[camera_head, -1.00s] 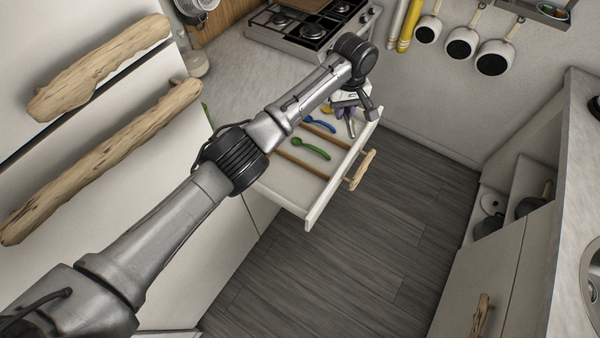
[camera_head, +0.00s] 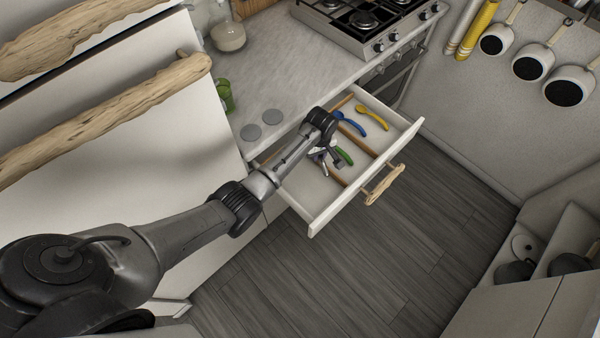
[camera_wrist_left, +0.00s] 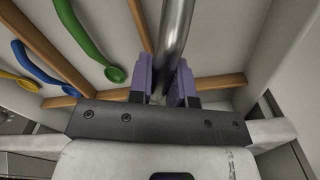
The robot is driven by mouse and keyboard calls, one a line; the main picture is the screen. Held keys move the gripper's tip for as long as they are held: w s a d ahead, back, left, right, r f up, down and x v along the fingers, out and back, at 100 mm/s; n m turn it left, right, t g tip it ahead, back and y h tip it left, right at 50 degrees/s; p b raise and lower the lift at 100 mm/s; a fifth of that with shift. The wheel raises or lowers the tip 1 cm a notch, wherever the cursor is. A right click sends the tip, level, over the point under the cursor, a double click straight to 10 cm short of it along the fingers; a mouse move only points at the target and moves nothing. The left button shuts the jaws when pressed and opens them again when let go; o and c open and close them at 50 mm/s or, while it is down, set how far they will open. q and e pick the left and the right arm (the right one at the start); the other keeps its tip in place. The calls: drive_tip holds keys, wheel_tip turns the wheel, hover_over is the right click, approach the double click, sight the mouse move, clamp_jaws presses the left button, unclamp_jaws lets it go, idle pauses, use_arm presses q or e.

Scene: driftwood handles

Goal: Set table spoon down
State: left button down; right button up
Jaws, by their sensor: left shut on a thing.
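My left gripper (camera_head: 324,160) is over the open drawer (camera_head: 335,211), close to the green spoon (camera_head: 344,156). In the left wrist view its purple fingertips (camera_wrist_left: 167,84) are shut on the shiny metal handle of the table spoon (camera_wrist_left: 175,35). The handle runs up out of the top of that view, so the spoon's far end is hidden. Below the fingers in the wrist view are the drawer's pale floor and wooden dividers (camera_wrist_left: 52,50). I cannot tell whether the spoon touches the drawer floor. My right gripper is not in view.
A blue spoon (camera_head: 350,123) and a yellow spoon (camera_head: 371,117) lie in the drawer towards the stove (camera_head: 362,25). The drawer has a driftwood handle (camera_head: 384,185). The counter (camera_head: 290,85) behind is mostly clear, with two grey discs and a green cup (camera_head: 225,95).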

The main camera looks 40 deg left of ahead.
use_arm(q)
hover_over(298, 176)
wheel_tip(298, 176, down, 4)
drive_tip(key=shift+s+f, duration=0.1)
drive_tip(key=shift+f+b, duration=0.4)
drive_tip(key=shift+f, duration=1.65)
drive_tip(key=shift+f, duration=0.2)
drive_tip(key=c, duration=1.1)
unclamp_jaws()
drive_tip(key=shift+o, duration=0.2)
drive_tip(key=shift+r, duration=0.1)
wheel_tip(298, 176, up, 12)
drive_tip(key=p, duration=0.3)
drive_tip(key=s+d+f+m+t, duration=0.1)
drive_tip(key=s+d+m, duration=0.25)
drive_tip(key=s, duration=0.45)
drive_tip(key=s+d+f+m+t, duration=0.1)
drive_tip(key=s+d+m, duration=0.25)
drive_tip(key=s, duration=0.35)
drive_tip(key=s+d+r+m, duration=0.1)
drive_tip(key=s+r+m, duration=0.2)
drive_tip(key=s, duration=0.4)
drive_tip(key=s+d+r+m+t, duration=0.1)
drive_tip(key=s+r+m, duration=0.3)
drive_tip(key=s, duration=0.4)
drive_tip(key=shift+d+t, duration=0.3)
drive_tip(key=shift+d, duration=0.45)
